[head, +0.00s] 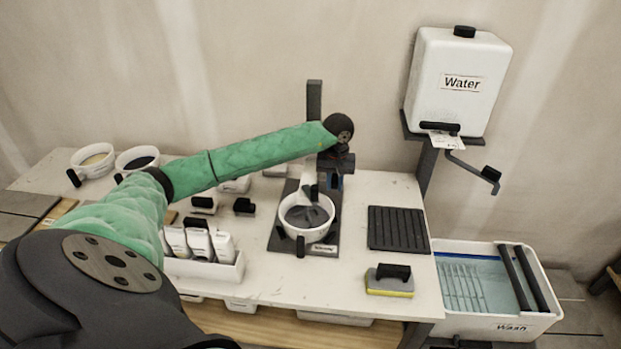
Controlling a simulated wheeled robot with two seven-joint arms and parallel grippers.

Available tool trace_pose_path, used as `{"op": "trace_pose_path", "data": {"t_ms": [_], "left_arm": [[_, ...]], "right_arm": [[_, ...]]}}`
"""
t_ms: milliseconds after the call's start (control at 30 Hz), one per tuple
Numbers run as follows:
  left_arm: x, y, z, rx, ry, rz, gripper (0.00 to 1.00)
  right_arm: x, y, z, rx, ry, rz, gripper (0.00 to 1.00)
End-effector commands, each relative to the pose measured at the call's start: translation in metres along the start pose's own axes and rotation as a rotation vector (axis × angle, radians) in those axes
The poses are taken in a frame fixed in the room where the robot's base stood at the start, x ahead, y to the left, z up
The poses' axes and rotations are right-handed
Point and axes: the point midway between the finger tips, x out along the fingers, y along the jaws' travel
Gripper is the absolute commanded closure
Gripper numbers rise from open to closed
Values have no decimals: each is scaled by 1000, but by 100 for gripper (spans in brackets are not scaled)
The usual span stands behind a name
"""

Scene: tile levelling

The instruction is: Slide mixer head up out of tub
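The mixer stands on the table, with a dark base plate (278,240) and a dark upright post (314,100). A white tub (306,233) with a dark handle sits on the base and holds grey material. A pale, tapering part of the mixer head (308,176) reaches down toward the tub; its lower end looks to be inside the rim. My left arm stretches across from the left, and my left gripper (336,164) is at the mixer head, above the tub's back right. Its fingers are small and dark against the mixer, so its grip is unclear. My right gripper is out of view.
A white Water tank (456,85) with a crank stands behind right. A ribbed black mat (397,229) and a yellow sponge float (390,281) lie right of the mixer. A Wash tub (455,323) is at far right. A white bin of bottles (205,271) stands left.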

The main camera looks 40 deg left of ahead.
Motion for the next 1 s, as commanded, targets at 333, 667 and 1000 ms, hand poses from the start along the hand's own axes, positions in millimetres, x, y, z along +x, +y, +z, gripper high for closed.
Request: {"op": "trace_pose_path", "data": {"t_ms": [333,667,1000], "left_arm": [[-14,0,0,-1,0,0,100],[-36,0,-1,0,2,0,100],[-58,0,0,0,2,1,100]], "right_arm": [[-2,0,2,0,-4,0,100],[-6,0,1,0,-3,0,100],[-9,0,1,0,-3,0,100]]}}
